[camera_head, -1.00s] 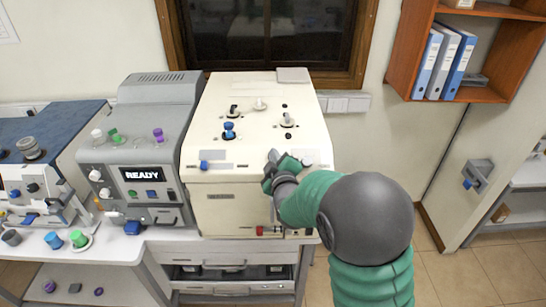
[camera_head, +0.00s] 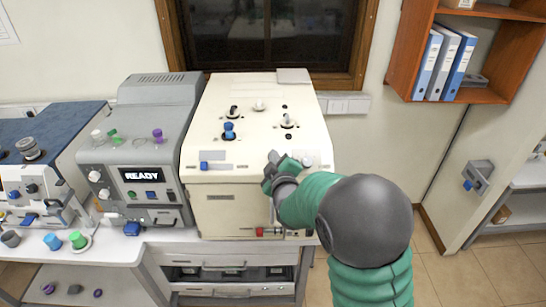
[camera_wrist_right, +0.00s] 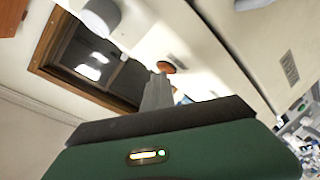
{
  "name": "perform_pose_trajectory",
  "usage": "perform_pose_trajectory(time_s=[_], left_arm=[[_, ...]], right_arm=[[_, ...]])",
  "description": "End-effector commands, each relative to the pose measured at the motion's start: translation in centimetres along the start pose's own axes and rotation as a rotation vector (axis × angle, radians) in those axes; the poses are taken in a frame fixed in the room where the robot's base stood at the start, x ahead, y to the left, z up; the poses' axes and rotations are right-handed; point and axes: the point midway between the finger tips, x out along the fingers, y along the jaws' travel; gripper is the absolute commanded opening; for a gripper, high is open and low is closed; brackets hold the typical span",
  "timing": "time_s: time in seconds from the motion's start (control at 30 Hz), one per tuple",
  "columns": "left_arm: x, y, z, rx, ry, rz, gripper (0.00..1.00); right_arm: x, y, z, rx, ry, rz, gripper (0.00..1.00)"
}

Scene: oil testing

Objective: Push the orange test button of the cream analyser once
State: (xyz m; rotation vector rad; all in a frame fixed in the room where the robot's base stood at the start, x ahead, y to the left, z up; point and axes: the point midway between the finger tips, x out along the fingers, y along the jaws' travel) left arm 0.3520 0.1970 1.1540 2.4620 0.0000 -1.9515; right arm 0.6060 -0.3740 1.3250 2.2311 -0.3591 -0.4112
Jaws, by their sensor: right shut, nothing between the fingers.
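The cream analyser (camera_head: 222,183) stands on the bench in the middle of the head view. My right gripper (camera_head: 272,157) is shut and empty at the right side of its front top edge. In the right wrist view, my shut gripper's fingertips (camera_wrist_right: 159,78) point at the orange test button (camera_wrist_right: 165,67), which is just beyond them. I cannot tell whether they touch it. In the head view the orange button is hidden behind my right gripper. My left gripper is not in view.
A grey analyser (camera_head: 150,95) with a READY display stands close on the left, and a blue-and-white machine (camera_head: 70,120) beyond it. Blue and black knobs (camera_head: 229,130) stick up from the cream top. A red-ended valve (camera_head: 262,231) sits low on its front. Open floor lies to the right.

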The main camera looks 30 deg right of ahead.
Motion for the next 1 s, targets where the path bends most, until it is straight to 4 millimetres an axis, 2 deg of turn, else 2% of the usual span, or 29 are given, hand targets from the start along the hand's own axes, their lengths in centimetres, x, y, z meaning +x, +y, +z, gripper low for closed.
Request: perform_pose_trajectory(time_s=[0.2, 0.57, 1.0], left_arm=[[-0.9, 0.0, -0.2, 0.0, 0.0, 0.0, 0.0], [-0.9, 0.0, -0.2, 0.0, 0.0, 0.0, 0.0], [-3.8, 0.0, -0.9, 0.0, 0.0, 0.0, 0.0]], right_arm=[[-0.9, 0.8, -0.7, 0.0, 0.0, -0.001, 0.0], [-1.1, 0.8, -0.8, 0.0, 0.0, 0.0, 0.0], [-3.9, 3.1, -3.0, 0.001, 0.002, 0.0, 0.0]])
